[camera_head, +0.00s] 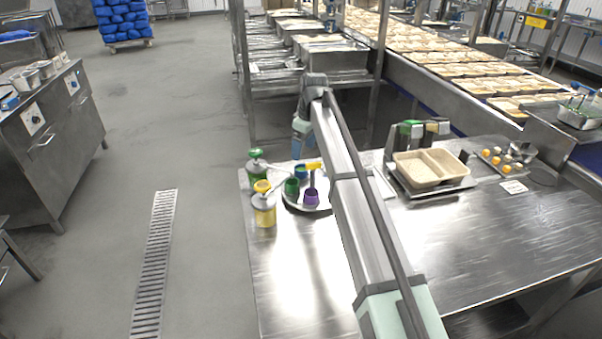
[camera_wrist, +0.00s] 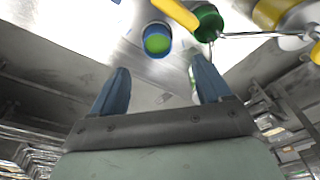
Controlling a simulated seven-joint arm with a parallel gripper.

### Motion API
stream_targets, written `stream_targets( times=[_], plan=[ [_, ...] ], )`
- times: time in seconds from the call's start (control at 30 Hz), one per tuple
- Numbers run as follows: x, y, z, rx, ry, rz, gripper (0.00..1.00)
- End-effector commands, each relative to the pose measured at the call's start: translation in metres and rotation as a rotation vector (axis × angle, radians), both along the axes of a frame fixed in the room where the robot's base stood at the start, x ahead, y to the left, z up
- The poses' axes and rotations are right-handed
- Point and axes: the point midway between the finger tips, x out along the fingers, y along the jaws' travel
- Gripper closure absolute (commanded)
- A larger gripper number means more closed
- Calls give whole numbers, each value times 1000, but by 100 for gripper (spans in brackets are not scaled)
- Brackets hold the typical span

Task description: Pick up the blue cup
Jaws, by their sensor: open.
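The blue cup (camera_head: 301,170) stands at the back of a round tray (camera_head: 323,206), near the table's left end. In the wrist view the blue cup (camera_wrist: 149,34) lies ahead of the fingertips, roughly in line with the gap, and green shows inside its rim. My gripper (camera_head: 298,148) is above and behind the cup in the head view. In the wrist view my gripper (camera_wrist: 160,62) has its two blue fingers apart, with no object between them.
A green cup (camera_head: 291,188) and a purple cup (camera_head: 311,199) with a yellow-handled tool (camera_head: 313,168) stand close by on the tray. Pump bottles, one yellow (camera_head: 264,212), stand left of it. A divided food container (camera_head: 430,167) sits to the right. The front table is clear.

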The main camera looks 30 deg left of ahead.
Motion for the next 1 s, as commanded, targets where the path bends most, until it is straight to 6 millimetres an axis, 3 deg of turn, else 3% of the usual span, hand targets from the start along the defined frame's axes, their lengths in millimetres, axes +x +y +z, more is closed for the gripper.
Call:
stream_targets(
  times=[0.1, 0.43, 0.7, 1.0],
  plan=[
    [0, 2, -18, -1, 0, 0, 23],
    [1, 5, -39, -1, 0, -1, 23],
    [3, 8, -72, -1, -1, 0, 23],
    [3, 10, -79, 0, -2, -1, 23]
  ],
)
